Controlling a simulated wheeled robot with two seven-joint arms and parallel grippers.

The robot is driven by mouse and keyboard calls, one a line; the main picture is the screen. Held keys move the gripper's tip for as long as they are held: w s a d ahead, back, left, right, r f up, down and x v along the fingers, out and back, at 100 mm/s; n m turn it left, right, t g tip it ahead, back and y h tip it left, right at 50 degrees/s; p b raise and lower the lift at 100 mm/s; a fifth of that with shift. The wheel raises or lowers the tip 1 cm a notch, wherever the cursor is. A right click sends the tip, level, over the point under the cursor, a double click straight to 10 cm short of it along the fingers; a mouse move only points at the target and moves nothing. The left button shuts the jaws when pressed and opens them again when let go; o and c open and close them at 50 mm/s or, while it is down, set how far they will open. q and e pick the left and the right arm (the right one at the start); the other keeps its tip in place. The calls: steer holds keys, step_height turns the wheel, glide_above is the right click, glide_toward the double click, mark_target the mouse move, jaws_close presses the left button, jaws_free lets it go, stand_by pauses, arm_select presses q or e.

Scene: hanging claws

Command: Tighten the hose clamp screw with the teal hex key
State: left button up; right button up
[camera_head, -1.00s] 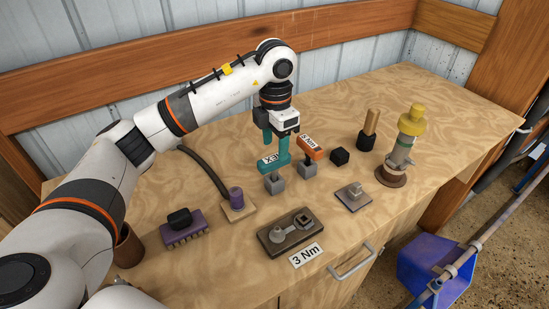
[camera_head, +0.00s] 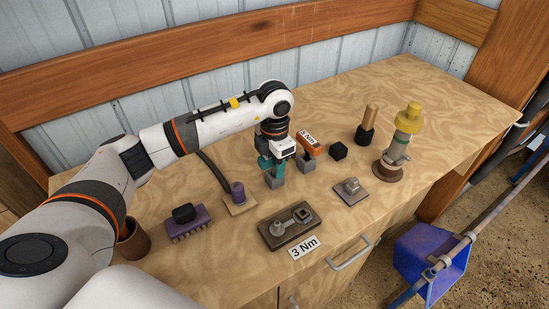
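The teal hex key (camera_head: 278,171) stands upright in a grey block (camera_head: 274,182) near the middle of the bench. My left gripper (camera_head: 265,163) is pointed down at its upper part. The gripper hides most of the key's handle and label, and I cannot tell whether the fingers are closed on it. My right gripper is not in view.
An orange-handled key (camera_head: 309,141) stands close right of the gripper. A black cube (camera_head: 338,151), a wood-handled tool (camera_head: 368,124) and a yellow-topped fixture (camera_head: 408,135) are farther right. Bench behind is clear.

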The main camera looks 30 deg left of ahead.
arm_select(q)
steer(key=c, duration=0.9)
steer(key=shift+o, duration=0.2)
steer(key=shift+r, duration=0.15)
steer(key=shift+r, duration=0.35)
step_height(320, 180, up, 8)
steer(key=b, duration=0.2)
steer(key=shift+f+b, duration=0.15)
steer(key=shift+b, duration=0.25)
steer(key=shift+r, duration=0.7)
steer(key=shift+o, duration=1.2)
jaws_close()
